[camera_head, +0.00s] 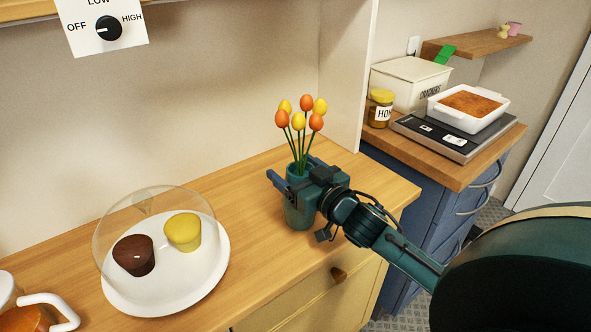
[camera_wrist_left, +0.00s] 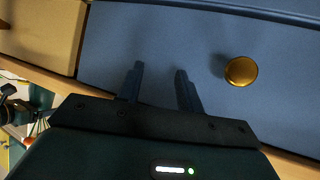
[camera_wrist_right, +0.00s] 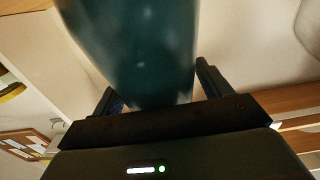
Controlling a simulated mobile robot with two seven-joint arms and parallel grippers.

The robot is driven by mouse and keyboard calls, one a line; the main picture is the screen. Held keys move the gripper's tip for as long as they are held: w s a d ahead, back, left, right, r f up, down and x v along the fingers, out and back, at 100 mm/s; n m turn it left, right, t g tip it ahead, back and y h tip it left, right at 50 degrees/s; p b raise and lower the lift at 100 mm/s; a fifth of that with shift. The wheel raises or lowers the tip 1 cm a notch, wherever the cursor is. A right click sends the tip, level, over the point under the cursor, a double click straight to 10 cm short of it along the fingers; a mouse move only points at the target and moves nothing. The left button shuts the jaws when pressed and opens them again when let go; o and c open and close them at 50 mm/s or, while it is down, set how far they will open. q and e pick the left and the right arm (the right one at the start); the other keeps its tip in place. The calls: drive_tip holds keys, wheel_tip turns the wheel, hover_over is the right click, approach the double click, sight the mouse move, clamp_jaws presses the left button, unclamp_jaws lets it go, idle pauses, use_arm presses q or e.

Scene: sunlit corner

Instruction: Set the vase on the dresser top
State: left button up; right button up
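The teal vase (camera_head: 299,210) holds several orange and yellow tulips (camera_head: 302,112) and is upright at the wooden dresser top (camera_head: 262,213). I cannot tell whether its base touches the wood. My right gripper (camera_head: 292,178) has its fingers on both sides of the vase, near its upper part, and looks closed on it. In the right wrist view the vase (camera_wrist_right: 145,50) fills the space between the fingers. My left gripper (camera_wrist_left: 160,80) is empty, its fingers apart, facing a blue front with a brass knob (camera_wrist_left: 241,71). It is outside the head view.
A white plate (camera_head: 165,297) with a brown and a yellow cupcake under a clear dome stands left of the vase. A mug (camera_head: 45,310) is at lower left. Right of the dresser, a lower blue cabinet holds a honey jar (camera_head: 380,108), crackers box and baking dish.

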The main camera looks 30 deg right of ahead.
drive_tip(key=s+b, duration=0.1)
drive_tip(key=s, duration=1.1)
drive_tip(key=shift+d, duration=0.45)
drive_tip(key=shift+r, duration=0.1)
